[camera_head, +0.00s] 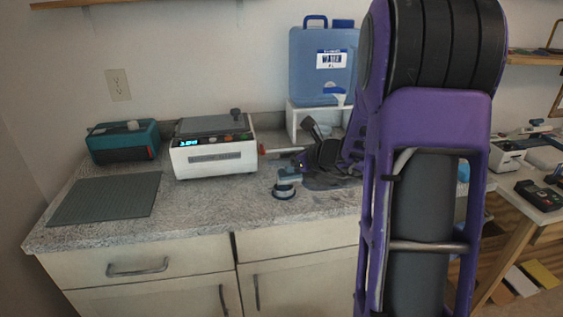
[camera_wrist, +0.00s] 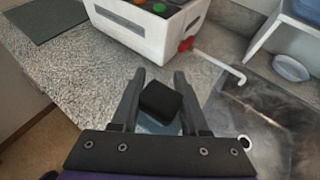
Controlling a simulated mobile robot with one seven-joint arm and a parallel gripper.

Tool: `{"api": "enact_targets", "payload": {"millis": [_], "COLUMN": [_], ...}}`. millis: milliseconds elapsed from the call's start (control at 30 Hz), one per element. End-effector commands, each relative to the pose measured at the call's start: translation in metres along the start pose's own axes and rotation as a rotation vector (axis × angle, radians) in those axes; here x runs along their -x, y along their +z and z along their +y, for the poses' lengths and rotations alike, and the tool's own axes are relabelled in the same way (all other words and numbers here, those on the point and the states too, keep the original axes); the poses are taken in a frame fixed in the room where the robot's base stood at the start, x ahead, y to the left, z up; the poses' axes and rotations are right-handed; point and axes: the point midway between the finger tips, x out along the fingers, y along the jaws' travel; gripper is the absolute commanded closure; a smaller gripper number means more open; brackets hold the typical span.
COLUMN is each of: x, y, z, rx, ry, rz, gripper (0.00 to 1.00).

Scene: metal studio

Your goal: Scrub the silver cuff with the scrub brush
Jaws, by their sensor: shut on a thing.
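My gripper (camera_wrist: 159,78) is shut on the scrub brush, whose black block-shaped top (camera_wrist: 161,101) sits between the two fingers in the wrist view. A blue-grey part shows below it. In the head view my gripper (camera_head: 300,163) reaches low over the counter from the right, with the blue-grey brush (camera_head: 288,174) at its tips. Directly under the brush is a small round piece with a dark base and a pale rim, apparently the silver cuff (camera_head: 284,192), on the counter. I cannot tell whether brush and cuff touch. The cuff is hidden in the wrist view.
A white machine (camera_head: 213,158) with a red valve and pale spout (camera_wrist: 215,62) stands just behind. A teal box (camera_head: 123,143) and a grey mat (camera_head: 106,199) are at left. A blue water tank (camera_head: 318,65) stands on a white stand. Counter between mat and gripper is clear.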

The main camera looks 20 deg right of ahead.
Motion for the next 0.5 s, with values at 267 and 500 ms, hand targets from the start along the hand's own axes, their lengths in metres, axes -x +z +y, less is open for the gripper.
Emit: {"api": "enact_targets", "payload": {"millis": [267,500], "x": [0.009,0.015], "y": [0.018,0.031], "z": [-0.002,-0.004], "rx": [0.002,0.003], "ry": [0.003,0.005], "rz": [-0.001,-0.001], "gripper": [1.00,1.00]}}
